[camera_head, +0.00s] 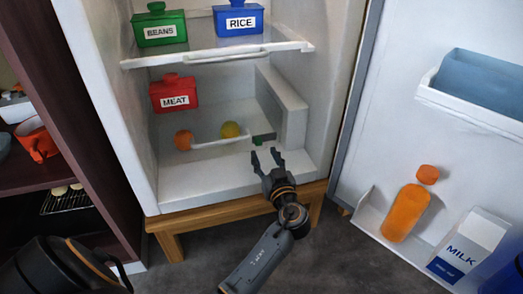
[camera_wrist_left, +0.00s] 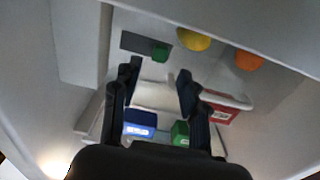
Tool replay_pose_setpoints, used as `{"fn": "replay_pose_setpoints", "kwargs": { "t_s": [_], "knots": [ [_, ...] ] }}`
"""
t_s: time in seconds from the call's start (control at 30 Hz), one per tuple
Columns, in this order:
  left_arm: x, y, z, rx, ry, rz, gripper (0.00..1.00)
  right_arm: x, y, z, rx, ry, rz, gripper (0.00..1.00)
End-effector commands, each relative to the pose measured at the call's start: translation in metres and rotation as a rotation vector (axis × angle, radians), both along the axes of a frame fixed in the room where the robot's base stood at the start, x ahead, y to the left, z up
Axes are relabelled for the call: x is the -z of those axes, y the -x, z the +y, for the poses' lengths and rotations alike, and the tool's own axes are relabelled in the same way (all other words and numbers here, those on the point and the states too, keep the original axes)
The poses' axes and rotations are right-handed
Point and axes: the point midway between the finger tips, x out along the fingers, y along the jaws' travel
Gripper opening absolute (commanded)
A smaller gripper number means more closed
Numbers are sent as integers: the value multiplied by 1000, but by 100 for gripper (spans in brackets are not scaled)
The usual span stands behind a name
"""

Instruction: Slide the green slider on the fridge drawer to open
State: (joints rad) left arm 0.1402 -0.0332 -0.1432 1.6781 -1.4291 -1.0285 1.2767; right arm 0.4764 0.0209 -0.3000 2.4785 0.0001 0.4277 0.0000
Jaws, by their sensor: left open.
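The small green slider (camera_head: 257,141) sits on a dark strip at the right side of the low fridge compartment, by the front edge of the drawer (camera_head: 222,141). It also shows in the left wrist view (camera_wrist_left: 160,53), on its dark strip and just beyond the fingertips. My left gripper (camera_head: 267,158) is open and empty, just in front of the slider, with its fingers pointing into the fridge. I see no clear contact between fingers and slider. My right gripper is not in view.
An orange fruit (camera_head: 183,139) and a yellow fruit (camera_head: 230,129) lie in the drawer area. A red MEAT box (camera_head: 174,93) stands behind. A shelf (camera_head: 215,57) above bears BEANS and RICE boxes. The open fridge door (camera_head: 405,130) stands at the right, a dark cabinet (camera_head: 90,130) at the left.

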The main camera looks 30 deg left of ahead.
Motion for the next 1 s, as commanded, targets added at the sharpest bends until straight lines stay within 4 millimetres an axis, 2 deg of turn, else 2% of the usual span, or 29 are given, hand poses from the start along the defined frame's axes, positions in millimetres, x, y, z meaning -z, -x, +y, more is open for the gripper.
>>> {"fn": "replay_pose_setpoints", "kwargs": {
  "t_s": [0.1,0.3,0.67,0.7,0.77,0.9,1.0],
  "knots": [
    [2,-15,18,-1,-1,-2,43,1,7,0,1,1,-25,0],
    [1,-31,35,1,-1,-1,43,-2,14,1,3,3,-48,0],
    [0,-35,40,1,0,1,43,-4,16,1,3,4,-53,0],
    [0,-34,40,2,0,1,41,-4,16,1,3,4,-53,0],
    [0,-34,40,2,0,1,29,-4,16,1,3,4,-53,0],
    [0,-34,40,2,1,1,1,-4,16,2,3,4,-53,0],
    [0,-34,40,1,1,1,0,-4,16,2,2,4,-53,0]
  ]
}}
